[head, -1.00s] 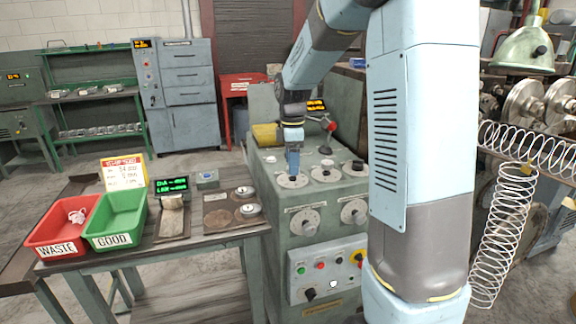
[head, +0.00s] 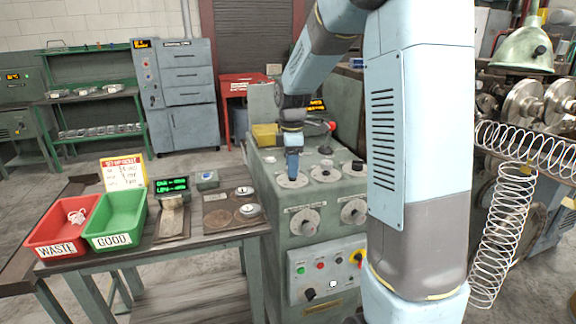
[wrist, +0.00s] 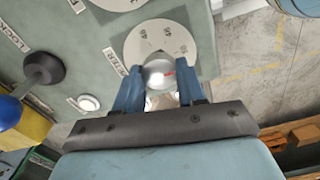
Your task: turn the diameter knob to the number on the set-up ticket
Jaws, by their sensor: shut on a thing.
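My gripper (head: 292,174) points straight down at the machine's top, over the left dial (head: 291,181). The knob sits on a white dial plate (wrist: 180,38) with small printed numbers that I cannot read surely. I cannot tell which number the pointer meets. The set-up ticket (head: 124,173) stands on the table at left, white with a red heading and yellow edge; its numbers are too blurred to read.
Other dials (head: 327,173) are close by on the machine top, and more knobs (head: 308,227) are on its front. A green GOOD bin (head: 115,220) and red WASTE bin (head: 62,230) stand on the table.

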